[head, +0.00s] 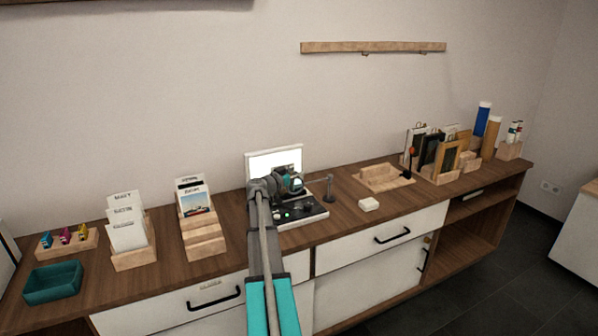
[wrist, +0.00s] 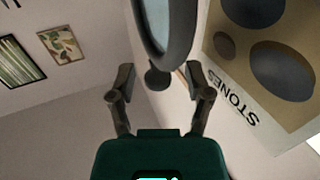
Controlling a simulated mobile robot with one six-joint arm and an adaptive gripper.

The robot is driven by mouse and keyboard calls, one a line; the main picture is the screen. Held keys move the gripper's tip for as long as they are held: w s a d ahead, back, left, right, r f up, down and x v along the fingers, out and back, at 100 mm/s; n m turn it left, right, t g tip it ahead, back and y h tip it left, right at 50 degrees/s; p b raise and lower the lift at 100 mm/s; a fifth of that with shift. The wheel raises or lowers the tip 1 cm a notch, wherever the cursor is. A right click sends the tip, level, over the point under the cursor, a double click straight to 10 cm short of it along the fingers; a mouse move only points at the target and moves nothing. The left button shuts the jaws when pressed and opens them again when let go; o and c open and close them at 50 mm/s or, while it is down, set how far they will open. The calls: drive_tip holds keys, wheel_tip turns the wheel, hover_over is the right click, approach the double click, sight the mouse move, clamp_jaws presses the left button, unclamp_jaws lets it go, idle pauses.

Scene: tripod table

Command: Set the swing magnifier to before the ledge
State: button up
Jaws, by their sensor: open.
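The swing magnifier shows in the wrist view as a dark ring (wrist: 190,40) around a pale lens, with a round dark knob (wrist: 157,78) below it. My gripper (wrist: 160,82) is open, and the knob appears between its two fingertips with a gap on each side. In the head view a grey post (head: 330,188) with a thin arm reaching left stands on the cabinet top, and my gripper (head: 292,184) is at the left end of that arm, largely covering the lens. I cannot tell which edge is the ledge; a wooden wall rail (head: 373,47) hangs above.
A white upright panel (head: 262,161) and a dark tray (head: 305,216) are around my gripper. A card reading STONES (wrist: 235,100) fills the wrist view's right.

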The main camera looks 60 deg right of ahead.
drive_tip(key=v, duration=1.2)
idle(0.9)
